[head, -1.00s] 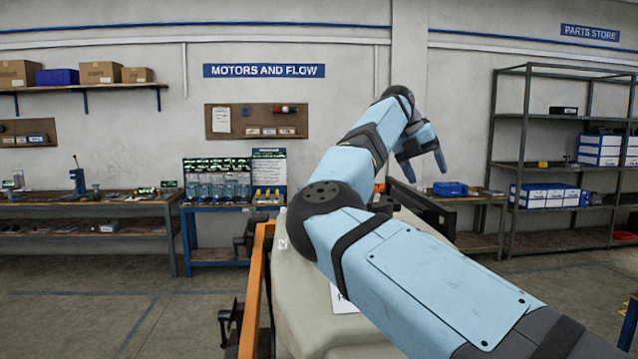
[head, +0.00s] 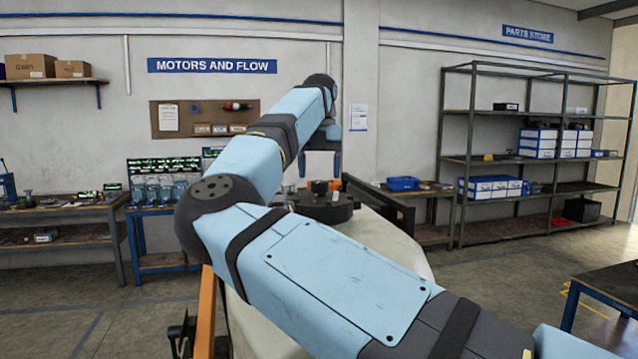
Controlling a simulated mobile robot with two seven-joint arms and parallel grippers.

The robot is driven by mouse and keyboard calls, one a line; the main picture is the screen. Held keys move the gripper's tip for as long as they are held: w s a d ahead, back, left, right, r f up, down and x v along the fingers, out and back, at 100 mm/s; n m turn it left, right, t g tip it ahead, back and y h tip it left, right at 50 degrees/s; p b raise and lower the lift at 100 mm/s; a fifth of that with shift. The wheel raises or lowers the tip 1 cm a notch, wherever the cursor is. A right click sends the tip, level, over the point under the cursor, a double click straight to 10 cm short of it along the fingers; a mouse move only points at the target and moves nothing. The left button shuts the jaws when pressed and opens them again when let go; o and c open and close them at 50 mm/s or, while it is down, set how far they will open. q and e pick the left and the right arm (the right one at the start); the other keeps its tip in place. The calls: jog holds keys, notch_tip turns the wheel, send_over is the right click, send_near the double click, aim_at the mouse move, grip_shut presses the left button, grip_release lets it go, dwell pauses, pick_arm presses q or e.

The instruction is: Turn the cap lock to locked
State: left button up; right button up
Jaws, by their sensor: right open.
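A black round lid (head: 338,212) sits on top of the pale cream tank (head: 385,240) of the drone. A small dark cap (head: 319,187) stands up from the lid, with a bit of orange beside it. My right gripper (head: 320,172) points down over the cap with its two blue fingers apart. It is open, with one finger to each side of the cap in the picture. I cannot tell whether the fingers touch it or which way the lock is turned. My right arm hides the left part of the tank. My left gripper is out of view.
An orange frame bar (head: 205,315) and a black frame arm (head: 380,200) flank the tank. A workbench with a blue bin (head: 403,184) and a metal shelf rack (head: 500,158) stand behind. Another bench (head: 80,212) is at the left wall.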

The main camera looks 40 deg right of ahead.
aim_at(320, 181)
jog(key=shift+f, duration=1.65)
jog(key=shift+s, duration=0.1)
jog(key=c, duration=0.9)
jog(key=shift+c, duration=0.2)
